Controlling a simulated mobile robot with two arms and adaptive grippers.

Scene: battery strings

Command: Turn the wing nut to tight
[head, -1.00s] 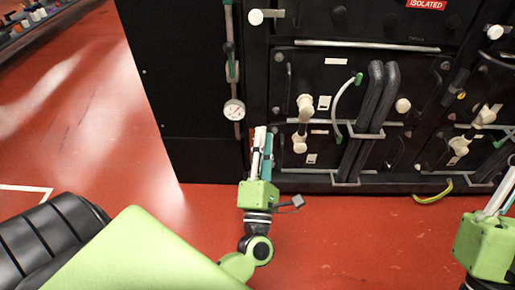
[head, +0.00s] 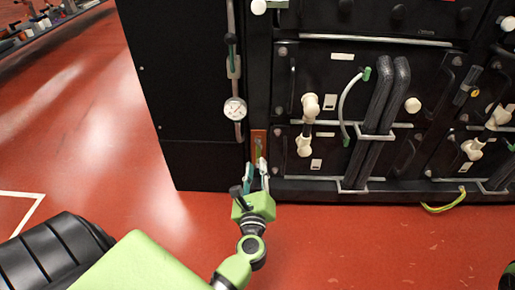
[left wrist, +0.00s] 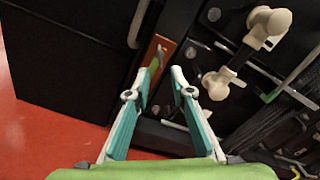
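An orange-brown plate (head: 259,136) is on the rack's front post, right of the gauge. A small upright greenish piece (head: 258,149) is on it, probably the wing nut; its wings are too small to make out. In the left wrist view the plate (left wrist: 164,45) and the greenish piece (left wrist: 154,66) lie just beyond the fingertips, slightly left of the gap's middle. My left gripper (head: 256,164) is open and empty, just below and in front of the plate. Its two fingers also show apart in the left wrist view (left wrist: 161,76). My right gripper is out of view.
A round gauge (head: 235,109) on a grey pipe is up and left of my left gripper. To the right, white connectors (head: 309,104), grey hoses (head: 381,100) and metal bars stand out from the black rack. The red floor in front is mostly clear.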

